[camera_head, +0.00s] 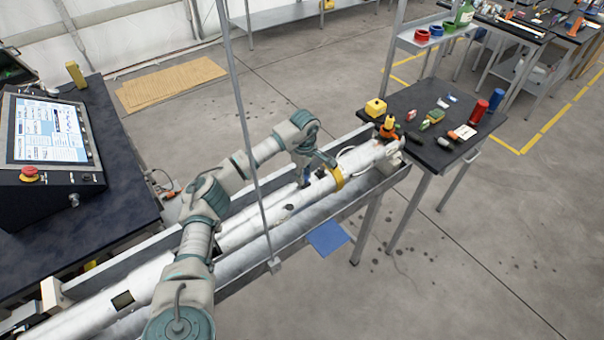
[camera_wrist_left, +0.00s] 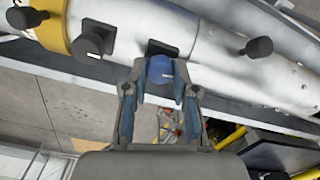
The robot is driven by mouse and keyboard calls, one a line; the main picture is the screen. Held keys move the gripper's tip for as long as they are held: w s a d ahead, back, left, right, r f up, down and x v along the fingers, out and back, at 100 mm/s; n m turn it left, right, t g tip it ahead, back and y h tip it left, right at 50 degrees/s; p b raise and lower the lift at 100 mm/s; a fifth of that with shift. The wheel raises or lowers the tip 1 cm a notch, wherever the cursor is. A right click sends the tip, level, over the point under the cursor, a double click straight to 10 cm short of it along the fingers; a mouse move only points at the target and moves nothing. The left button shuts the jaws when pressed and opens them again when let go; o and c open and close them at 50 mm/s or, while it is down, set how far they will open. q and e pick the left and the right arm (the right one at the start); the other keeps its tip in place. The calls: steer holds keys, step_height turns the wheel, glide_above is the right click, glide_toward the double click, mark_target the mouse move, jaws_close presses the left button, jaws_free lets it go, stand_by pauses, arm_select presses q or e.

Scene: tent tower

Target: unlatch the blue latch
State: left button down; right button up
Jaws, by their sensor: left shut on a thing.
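The white tube (camera_head: 250,228) lies in a long metal trough, with a yellow band near its far end. In the left wrist view, the blue latch (camera_wrist_left: 160,69) is a round blue knob on the tube, in front of a dark square plate. My left gripper (camera_wrist_left: 160,88) has its two fingers closed around this knob, one on each side. In the head view my left gripper (camera_head: 305,178) reaches down onto the tube beside the yellow band; the latch is hard to make out there. My right gripper is out of view.
Black knobs (camera_wrist_left: 89,44) and (camera_wrist_left: 258,47) stick out on either side of the latch. A control console (camera_head: 45,135) stands at left. A dark table (camera_head: 440,115) with coloured parts is at right. A thin grey pole (camera_head: 242,115) crosses before my arm.

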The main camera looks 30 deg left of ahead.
arm_select(q)
steer(key=shift+w+d+r+n, duration=0.15)
steer(key=shift+d+r+n, duration=0.2)
steer(key=shift+n, duration=0.45)
steer(key=shift+a+r+n+p, duration=0.15)
steer(key=shift+n+p, duration=0.4)
steer(key=shift+n, duration=0.35)
steer(key=n+p, duration=0.1)
steer(key=n, duration=0.4)
steer(key=n+p, duration=0.1)
steer(key=n, duration=0.5)
steer(key=shift+p, duration=0.4)
steer(key=shift+n, duration=1.1)
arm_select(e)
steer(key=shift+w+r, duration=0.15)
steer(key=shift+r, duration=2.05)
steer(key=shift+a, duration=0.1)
arm_select(q)
steer(key=shift+a+f, duration=0.1)
steer(key=shift+f, duration=0.1)
steer(key=c, duration=0.9)
jaws_free()
steer(key=shift+f, duration=0.1)
